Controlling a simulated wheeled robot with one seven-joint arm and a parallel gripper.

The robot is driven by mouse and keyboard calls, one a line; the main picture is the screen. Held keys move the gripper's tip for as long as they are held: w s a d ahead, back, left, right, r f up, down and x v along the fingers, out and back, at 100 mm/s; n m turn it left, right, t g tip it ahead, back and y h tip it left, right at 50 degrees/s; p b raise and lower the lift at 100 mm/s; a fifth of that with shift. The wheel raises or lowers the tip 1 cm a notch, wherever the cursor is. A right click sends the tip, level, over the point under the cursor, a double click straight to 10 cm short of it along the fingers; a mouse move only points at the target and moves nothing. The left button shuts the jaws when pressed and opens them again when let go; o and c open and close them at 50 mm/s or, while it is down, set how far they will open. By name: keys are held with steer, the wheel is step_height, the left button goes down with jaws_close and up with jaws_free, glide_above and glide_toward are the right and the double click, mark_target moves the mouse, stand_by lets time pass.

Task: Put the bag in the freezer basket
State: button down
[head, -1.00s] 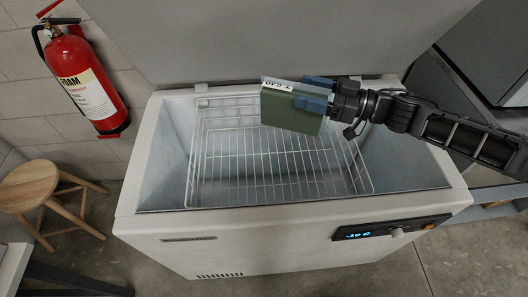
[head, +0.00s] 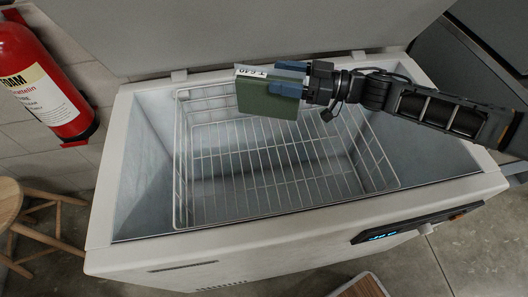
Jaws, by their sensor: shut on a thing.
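The bag (head: 266,101) is a green, boxy packet with a white label along its top edge, seen in the head view. My gripper (head: 287,82) is shut on its right upper side with blue fingers and holds it upright. The bag is over the back part of the freezer basket (head: 205,190), a white wire basket inside the open chest freezer (head: 102,215). The bag hides part of the basket's back side. The visible basket floor is empty. The exact height of the bag above the basket floor is hard to tell.
The freezer lid (head: 240,30) stands open at the back. A red fire extinguisher (head: 40,85) hangs on the wall at left, above a wooden stool (head: 12,205). A control panel (head: 400,231) is on the freezer front. A brown-topped item (head: 360,287) shows at the bottom edge.

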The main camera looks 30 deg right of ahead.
steer(key=s+a+f+p, duration=0.1)
steer(key=s+a+f, duration=0.2)
steer(key=a+f, duration=0.7)
steer(key=shift+s+a+f, duration=0.2)
steer(key=shift+a, duration=0.05)
